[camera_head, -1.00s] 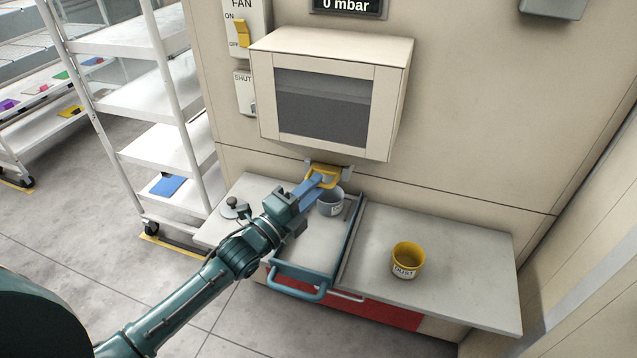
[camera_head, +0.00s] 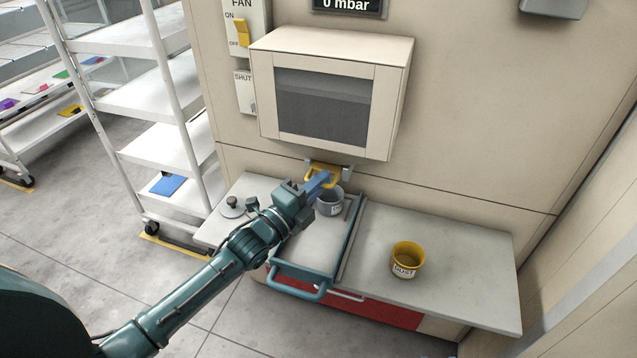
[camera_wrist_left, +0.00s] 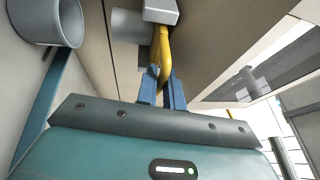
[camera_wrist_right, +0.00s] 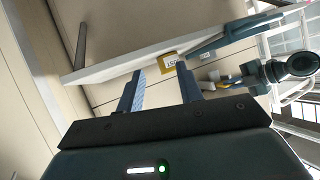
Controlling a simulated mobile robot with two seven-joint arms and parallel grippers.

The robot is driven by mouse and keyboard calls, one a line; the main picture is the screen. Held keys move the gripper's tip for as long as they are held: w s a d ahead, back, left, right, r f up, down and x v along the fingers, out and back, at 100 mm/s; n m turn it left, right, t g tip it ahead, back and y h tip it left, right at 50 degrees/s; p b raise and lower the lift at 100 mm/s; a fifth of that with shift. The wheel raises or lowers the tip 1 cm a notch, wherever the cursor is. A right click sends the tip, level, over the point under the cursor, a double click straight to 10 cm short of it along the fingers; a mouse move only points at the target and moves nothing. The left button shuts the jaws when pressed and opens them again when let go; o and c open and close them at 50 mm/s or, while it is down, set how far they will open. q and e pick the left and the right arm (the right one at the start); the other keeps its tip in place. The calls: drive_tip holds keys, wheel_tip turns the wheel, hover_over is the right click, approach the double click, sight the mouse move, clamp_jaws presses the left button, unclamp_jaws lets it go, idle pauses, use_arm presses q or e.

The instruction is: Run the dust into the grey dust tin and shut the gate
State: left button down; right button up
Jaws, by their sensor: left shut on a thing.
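The yellow gate handle (camera_head: 325,175) sits on the wall below the beige box. My left gripper (camera_head: 321,182) is shut on it; in the left wrist view the fingertips (camera_wrist_left: 162,90) pinch the yellow bar (camera_wrist_left: 163,55). The grey dust tin (camera_head: 331,205) stands upright in the pulled-out tray at its back, just below the handle. It also shows at the upper left of the left wrist view (camera_wrist_left: 42,22); its contents cannot be seen. My right gripper (camera_wrist_left: 160,90) is not in the head view; in the right wrist view (camera_wrist_right: 165,90) its fingers are apart and empty.
The beige box (camera_head: 325,95) juts out above the gate. A yellow tin (camera_head: 407,260) labelled DUST stands on the right worktop (camera_head: 455,260). The blue-framed tray (camera_head: 300,290) sticks out in front. A small knobbed item (camera_head: 232,207) sits at left, near a white shelf rack (camera_head: 150,100).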

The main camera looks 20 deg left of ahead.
idle(0.3)
